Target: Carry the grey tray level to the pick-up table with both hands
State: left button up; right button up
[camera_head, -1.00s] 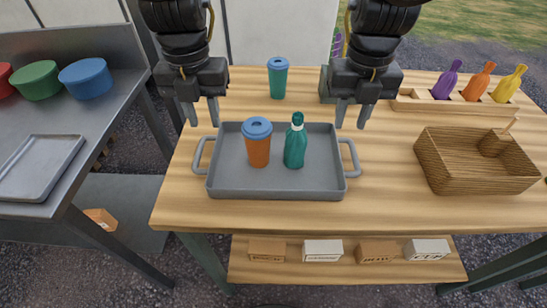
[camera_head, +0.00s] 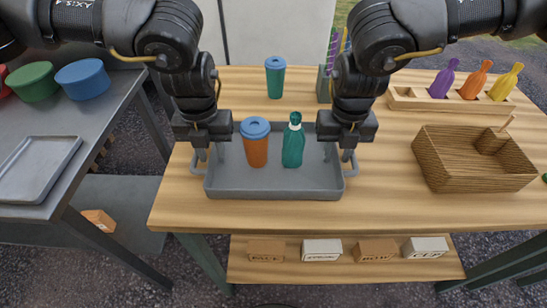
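The grey tray (camera_head: 275,189) sits flat on the wooden table. An orange cup with a blue lid (camera_head: 256,148) and a teal bottle (camera_head: 293,148) stand upright in it. My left gripper (camera_head: 209,155) is at the tray's left end, its fingers apart and pointing down near the left handle (camera_head: 197,163). My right gripper (camera_head: 338,155) is likewise at the right end near the right handle (camera_head: 353,164), fingers apart. The fingers partly hide the handles and end walls. I cannot tell whether they touch the tray.
The wooden table (camera_head: 390,205) also bears a teal cup (camera_head: 275,77), a bottle rack (camera_head: 412,103) and a wicker basket (camera_head: 470,178). A metal table (camera_head: 85,125) on the left holds another flat tray (camera_head: 38,165) and coloured tubs (camera_head: 83,78). A gap separates the tables.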

pick_arm(q)
grip_shut()
pick_arm(e)
grip_shut()
pick_arm(q)
jog(key=shift+r, duration=0.15)
pick_arm(e)
jog(key=shift+r, duration=0.15)
